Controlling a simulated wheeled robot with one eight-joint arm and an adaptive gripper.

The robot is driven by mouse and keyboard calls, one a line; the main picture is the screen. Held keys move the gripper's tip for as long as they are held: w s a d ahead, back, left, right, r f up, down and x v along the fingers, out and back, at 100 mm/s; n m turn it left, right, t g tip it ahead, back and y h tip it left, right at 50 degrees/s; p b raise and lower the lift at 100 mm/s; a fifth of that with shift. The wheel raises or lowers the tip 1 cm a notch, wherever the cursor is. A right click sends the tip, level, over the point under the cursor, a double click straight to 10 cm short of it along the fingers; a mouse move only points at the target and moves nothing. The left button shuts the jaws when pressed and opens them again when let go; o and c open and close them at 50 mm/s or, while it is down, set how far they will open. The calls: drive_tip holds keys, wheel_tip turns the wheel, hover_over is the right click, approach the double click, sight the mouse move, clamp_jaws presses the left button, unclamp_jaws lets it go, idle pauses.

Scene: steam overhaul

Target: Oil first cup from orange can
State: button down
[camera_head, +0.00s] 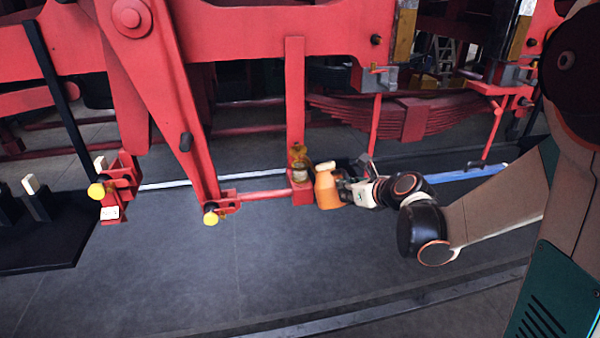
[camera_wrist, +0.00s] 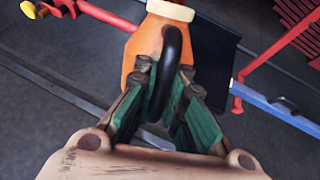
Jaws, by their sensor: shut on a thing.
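The orange can (camera_head: 328,188) is held in my gripper (camera_head: 345,187), just right of a brass oil cup (camera_head: 299,162). The cup sits on a red block at the foot of a red upright bar. The can looks roughly upright, its top close to the cup; I cannot tell whether they touch. In the wrist view my green-padded fingers (camera_wrist: 165,112) are shut around the black handle (camera_wrist: 170,75) of the orange can (camera_wrist: 146,42). The can's pale top shows at the upper edge, and the cup is not clearly visible there.
Red linkage rods (camera_head: 190,110) and a leaf spring (camera_head: 400,118) hang behind and above. Yellow-capped pins (camera_head: 210,218) stick out at left. A blue bar (camera_head: 468,172) lies right of my gripper. A dark bench (camera_head: 45,245) stands at far left. The grey floor in front is clear.

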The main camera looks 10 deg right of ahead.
drive_tip(key=shift+r, duration=0.2)
drive_tip(key=shift+w+r+g+p, duration=0.1)
drive_tip(key=shift+r+g+p, duration=0.2)
drive_tip(key=shift+r+p, duration=0.35)
drive_tip(key=shift+f, duration=0.2)
idle(4.4)
drive_tip(key=shift+f+t+b, duration=0.6)
drive_tip(key=shift+f+b, duration=0.05)
drive_tip(key=shift+b, duration=0.6)
drive_tip(key=t+b, duration=0.1)
drive_tip(key=b, duration=0.2)
drive_tip(key=shift+f+y, duration=0.3)
drive_tip(key=shift+f, duration=0.05)
drive_tip(key=shift+r+t, duration=0.15)
drive_tip(key=shift+t, duration=0.35)
drive_tip(key=shift+w+a+r+t+y+b, duration=0.15)
drive_tip(key=shift+w+t+y, duration=0.15)
drive_tip(key=shift+t, duration=0.35)
drive_tip(key=shift+w+r+t+y+b, duration=0.15)
drive_tip(key=shift+w+t+y, duration=0.1)
drive_tip(key=shift+t, duration=0.4)
